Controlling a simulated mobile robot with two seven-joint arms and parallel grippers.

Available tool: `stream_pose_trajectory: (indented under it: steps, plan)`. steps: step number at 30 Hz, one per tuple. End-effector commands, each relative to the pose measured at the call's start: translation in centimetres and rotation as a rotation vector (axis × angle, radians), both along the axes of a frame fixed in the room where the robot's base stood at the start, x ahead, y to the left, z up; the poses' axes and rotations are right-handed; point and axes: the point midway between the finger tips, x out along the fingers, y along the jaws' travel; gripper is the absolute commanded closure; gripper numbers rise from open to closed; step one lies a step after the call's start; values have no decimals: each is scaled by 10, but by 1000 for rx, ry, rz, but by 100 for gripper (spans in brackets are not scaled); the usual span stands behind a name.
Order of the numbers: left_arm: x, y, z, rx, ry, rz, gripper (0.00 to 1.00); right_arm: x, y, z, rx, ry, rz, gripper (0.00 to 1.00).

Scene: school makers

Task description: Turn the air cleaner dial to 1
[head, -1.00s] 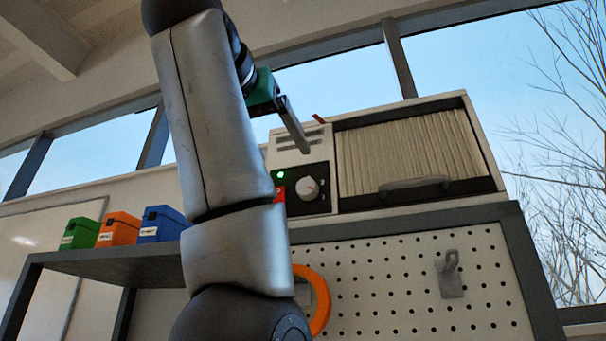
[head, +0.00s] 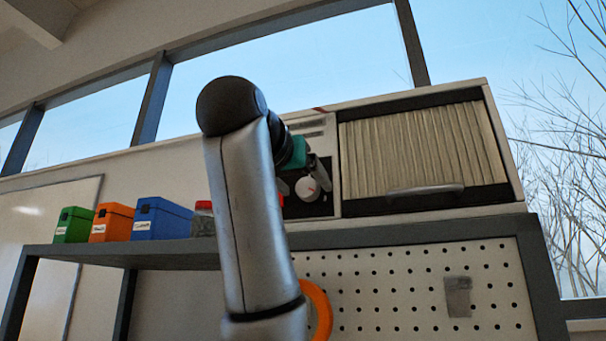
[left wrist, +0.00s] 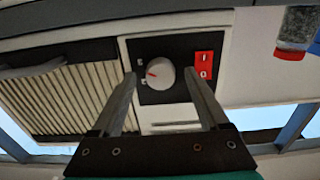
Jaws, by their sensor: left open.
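The air cleaner (head: 420,148) stands on the shelf with its pleated filter on the right and a black control panel on the left. Its white round dial (head: 308,189) has a red pointer mark; in the left wrist view the dial (left wrist: 158,74) sits beside a red switch (left wrist: 204,68). My left gripper (head: 305,172) is at the panel, partly hidden by my arm. In the left wrist view its two fingers (left wrist: 165,85) are spread, with the dial between them near the tips. I cannot tell whether they touch it. The right gripper is not in view.
Green, orange and blue boxes (head: 162,219) and a red-lidded jar (head: 203,220) stand on the shelf to the left.

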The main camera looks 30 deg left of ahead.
Motion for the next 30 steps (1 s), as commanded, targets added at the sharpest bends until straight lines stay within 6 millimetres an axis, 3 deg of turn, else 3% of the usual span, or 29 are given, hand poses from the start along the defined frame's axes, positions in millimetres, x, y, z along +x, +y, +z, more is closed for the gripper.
stream_pose_trajectory:
  steps: [12, 30]
  plan:
    - [8, 2, 0, 0, 0, 0, 24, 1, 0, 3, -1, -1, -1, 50]
    - [7, 2, 0, 0, 0, 0, 92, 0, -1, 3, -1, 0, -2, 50]
